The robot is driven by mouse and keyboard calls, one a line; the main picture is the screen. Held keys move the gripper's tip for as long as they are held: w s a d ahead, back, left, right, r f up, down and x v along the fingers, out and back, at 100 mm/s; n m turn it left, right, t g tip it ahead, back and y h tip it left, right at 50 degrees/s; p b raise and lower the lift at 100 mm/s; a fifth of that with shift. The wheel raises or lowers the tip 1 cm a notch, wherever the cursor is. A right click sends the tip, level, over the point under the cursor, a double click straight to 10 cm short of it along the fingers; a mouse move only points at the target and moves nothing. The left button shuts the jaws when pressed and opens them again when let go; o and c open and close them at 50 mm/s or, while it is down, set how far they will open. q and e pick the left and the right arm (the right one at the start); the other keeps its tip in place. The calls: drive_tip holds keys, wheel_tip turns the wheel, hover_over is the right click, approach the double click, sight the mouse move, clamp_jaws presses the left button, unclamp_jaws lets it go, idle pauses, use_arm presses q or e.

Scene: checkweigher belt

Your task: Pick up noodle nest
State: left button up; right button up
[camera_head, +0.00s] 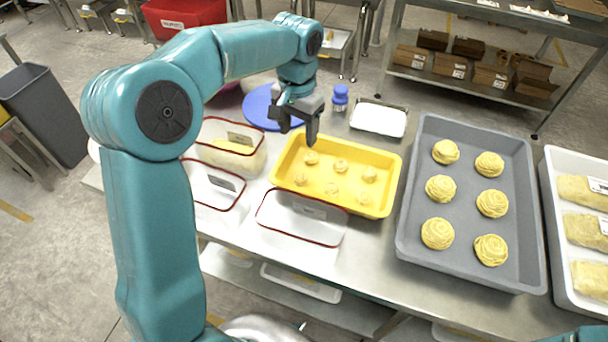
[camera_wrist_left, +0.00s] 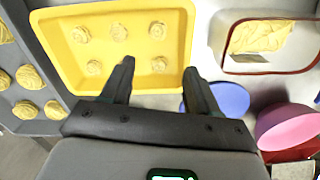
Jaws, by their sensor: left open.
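Several small pale noodle nests (camera_head: 340,165) lie spread out in a yellow tray (camera_head: 391,164) on the steel table. Several larger yellow noodle nests (camera_head: 440,188) lie in two columns in a grey tray (camera_head: 473,127) to the right. My left gripper (camera_head: 298,128) is open and empty, above the far left edge of the yellow tray. In the left wrist view, the open fingers point toward the yellow tray (camera_wrist_left: 180,44). One small nest (camera_wrist_left: 158,64) appears between the fingertips, apart from them. A finger may hide another nest. My right gripper is not in view.
Red-rimmed clear containers (camera_head: 302,218) stand left of and in front of the yellow tray. A blue disc (camera_head: 260,108), a blue-capped bottle (camera_head: 340,97) and a white tray (camera_head: 379,119) are behind it. A pale tray with noodle packs (camera_head: 583,190) stands at the far right.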

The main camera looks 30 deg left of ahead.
use_arm(q)
hover_over(300, 178)
drive_tip(key=f, duration=1)
drive_tip(key=shift+w+a, duration=0.1)
drive_tip(key=shift+a, duration=0.2)
drive_tip(key=shift+d+f, duration=0.15)
drive_tip(key=shift+f, duration=0.3)
wheel_tip(300, 178, down, 5)
drive_tip(key=shift+d+r+p, duration=0.1)
drive_tip(key=shift+p, duration=0.45)
drive_tip(key=c, duration=0.8)
